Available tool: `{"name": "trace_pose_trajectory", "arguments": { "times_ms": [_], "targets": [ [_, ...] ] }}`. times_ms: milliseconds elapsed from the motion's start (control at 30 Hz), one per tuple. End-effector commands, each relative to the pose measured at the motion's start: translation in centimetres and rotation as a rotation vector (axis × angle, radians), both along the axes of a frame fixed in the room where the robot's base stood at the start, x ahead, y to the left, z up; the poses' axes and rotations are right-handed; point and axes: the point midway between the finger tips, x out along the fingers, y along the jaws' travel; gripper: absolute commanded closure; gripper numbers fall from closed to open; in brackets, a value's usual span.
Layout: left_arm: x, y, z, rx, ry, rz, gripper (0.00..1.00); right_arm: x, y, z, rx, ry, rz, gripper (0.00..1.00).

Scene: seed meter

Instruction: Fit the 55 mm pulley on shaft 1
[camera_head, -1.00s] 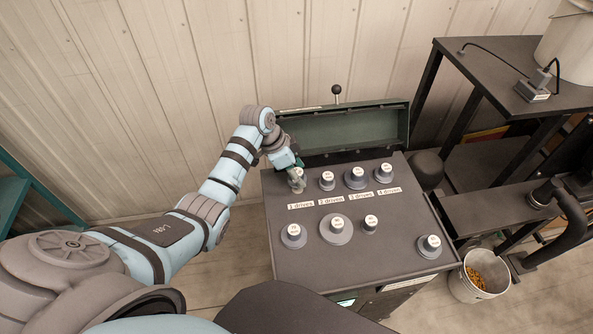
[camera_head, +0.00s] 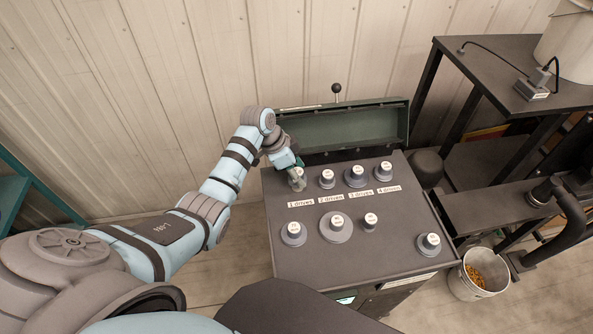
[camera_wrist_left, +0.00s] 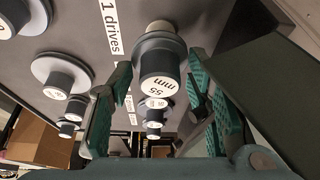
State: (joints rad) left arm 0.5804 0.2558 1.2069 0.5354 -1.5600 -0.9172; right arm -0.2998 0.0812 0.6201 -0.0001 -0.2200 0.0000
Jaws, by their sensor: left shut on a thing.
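The 55 mm pulley (camera_wrist_left: 161,80) is a dark grey wheel with a hub and a white "55 mm" label. In the head view the left gripper (camera_head: 297,180) is at the upper left of the panel, just above the "1 drives" label (camera_head: 300,204). A pale round piece (camera_wrist_left: 160,27) shows behind the pulley's flange. The shaft is mostly hidden, so I cannot tell how far the pulley sits on it. My right gripper is out of view.
More labelled pulleys (camera_head: 356,178) stand along the top row. Several others, including a wide one (camera_head: 336,229), stand on the panel (camera_head: 365,260) below. A raised green lid (camera_head: 350,130) is close behind. A bucket (camera_head: 479,278) stands at the right.

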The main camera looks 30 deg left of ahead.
Motion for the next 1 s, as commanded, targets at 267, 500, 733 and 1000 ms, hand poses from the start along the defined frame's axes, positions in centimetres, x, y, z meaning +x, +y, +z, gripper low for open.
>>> {"name": "trace_pose_trajectory", "arguments": {
  "times_ms": [267,500,733,1000],
  "targets": [
    [-0.1,0.0,-0.6,0.000,0.002,0.001,0.84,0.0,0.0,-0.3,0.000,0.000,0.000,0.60],
    [-0.1,0.0,-1.0,0.000,0.003,0.000,0.84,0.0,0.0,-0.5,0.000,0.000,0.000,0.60],
    [-0.1,0.0,-1.4,0.000,0.005,0.001,0.84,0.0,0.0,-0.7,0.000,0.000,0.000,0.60],
    [-0.3,0.0,-1.9,-0.001,0.010,0.001,0.84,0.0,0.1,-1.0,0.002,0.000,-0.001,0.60]
  ]
}}
